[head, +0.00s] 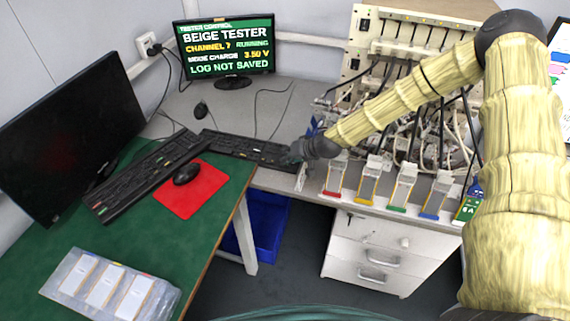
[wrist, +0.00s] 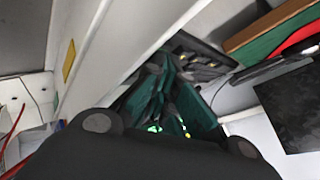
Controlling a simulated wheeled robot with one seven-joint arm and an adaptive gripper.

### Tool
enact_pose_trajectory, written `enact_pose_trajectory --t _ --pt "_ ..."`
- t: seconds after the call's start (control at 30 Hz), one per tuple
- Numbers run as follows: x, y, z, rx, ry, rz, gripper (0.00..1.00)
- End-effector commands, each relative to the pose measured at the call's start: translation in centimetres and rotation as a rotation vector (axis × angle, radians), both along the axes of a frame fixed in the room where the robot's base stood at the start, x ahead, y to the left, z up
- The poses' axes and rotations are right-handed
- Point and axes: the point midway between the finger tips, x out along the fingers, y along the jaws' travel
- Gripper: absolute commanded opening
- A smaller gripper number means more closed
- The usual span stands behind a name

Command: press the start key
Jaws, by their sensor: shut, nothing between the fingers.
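The tester monitor (head: 228,52) at the back reads "BEIGE TESTER", "CHANNEL 7 RUNNING", a charge mode at 3.50 V and "LOG NOT SAVED". A black keyboard (head: 240,146) lies on the grey bench in front of it. My gripper (head: 294,154) is at the keyboard's right end, shut and empty. In the wrist view, my gripper's dark green fingers (wrist: 165,64) come together, with the keyboard (wrist: 205,58) just beyond their tips. I cannot tell whether the tips touch a key. No key can be read as start; my gripper hides part of that end.
Cell holders with coloured bases (head: 366,188) line the bench edge right of my gripper, below a cabled tester rack (head: 400,45). On the green table are a second keyboard (head: 145,180), a mouse on a red mat (head: 205,200), a dark monitor (head: 70,130) and a pouch tray (head: 60,293).

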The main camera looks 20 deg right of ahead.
Motion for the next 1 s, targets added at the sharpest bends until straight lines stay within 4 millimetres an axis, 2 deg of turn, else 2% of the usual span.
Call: enact_pose_trajectory --t 0.2,0.67,1.0 --pt "0.0 0.0 1.1 -0.001 -0.001 0.0 0.0" --pt "0.0 0.0 1.5 0.001 -0.001 0.0 0.0" --pt "0.1 0.0 4.1 0.0 -0.002 0.0 0.0"
